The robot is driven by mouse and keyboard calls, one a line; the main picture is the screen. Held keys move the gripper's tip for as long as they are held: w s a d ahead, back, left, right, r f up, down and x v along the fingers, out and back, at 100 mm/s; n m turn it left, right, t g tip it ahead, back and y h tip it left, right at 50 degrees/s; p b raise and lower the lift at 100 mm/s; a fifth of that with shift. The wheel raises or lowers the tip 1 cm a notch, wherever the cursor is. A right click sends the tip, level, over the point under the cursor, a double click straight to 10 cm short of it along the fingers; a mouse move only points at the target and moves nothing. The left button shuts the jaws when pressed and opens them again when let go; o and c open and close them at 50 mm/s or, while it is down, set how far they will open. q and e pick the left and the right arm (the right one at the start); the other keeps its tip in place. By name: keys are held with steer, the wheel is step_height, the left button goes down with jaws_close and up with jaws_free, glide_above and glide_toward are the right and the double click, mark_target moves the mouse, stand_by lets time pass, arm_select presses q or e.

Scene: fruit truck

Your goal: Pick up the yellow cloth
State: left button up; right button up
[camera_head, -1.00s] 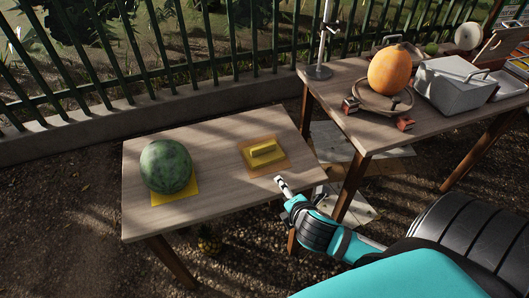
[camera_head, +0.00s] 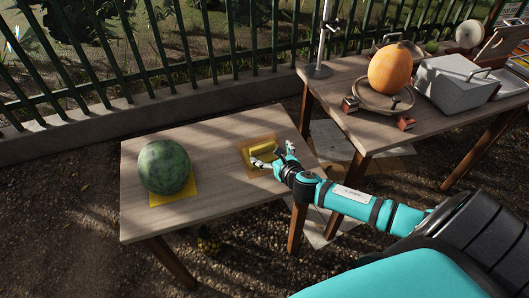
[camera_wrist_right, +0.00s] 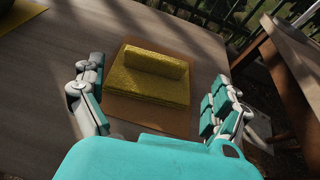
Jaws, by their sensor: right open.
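The yellow cloth (camera_head: 262,150) lies folded on an orange-brown square mat (camera_head: 245,168) on the near table, with a ridge standing up along its top. In the right wrist view the cloth (camera_wrist_right: 148,82) sits between and ahead of my spread fingers, and the mat (camera_wrist_right: 158,118) shows around it. My right gripper (camera_head: 275,155) is open and empty at the cloth's near right side, its fingers apart on either side. It also shows in the right wrist view (camera_wrist_right: 158,100). I see no contact with the cloth. My left gripper is not in view.
A watermelon (camera_head: 164,166) rests on a yellow square (camera_head: 158,200) at the table's left. The second table (camera_head: 345,128) holds an orange pumpkin (camera_head: 389,69) on a round tray, and a grey box (camera_head: 450,85). A metal fence (camera_head: 190,55) runs behind. The near table's middle (camera_head: 215,185) is clear.

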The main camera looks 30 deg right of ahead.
mark_target(263, 145)
steer(key=x, duration=0.6)
steer(key=shift+w, duration=0.4)
steer(key=c, duration=0.9)
steer(key=shift+r, duration=0.1)
steer(key=shift+r, duration=0.4)
step_height(263, 145, up, 3)
steer(key=shift+s+p, duration=0.2)
steer(key=shift+p, duration=0.2)
steer(key=s+a, duration=0.1)
steer(key=s, duration=0.4)
steer(key=s+a, duration=0.1)
steer(key=s, duration=0.4)
steer(key=s+a+r+b, duration=0.1)
steer(key=s, duration=0.4)
steer(key=shift+s+a+r, duration=0.1)
steer(key=shift+s+a, duration=0.1)
steer(key=shift+a, duration=0.1)
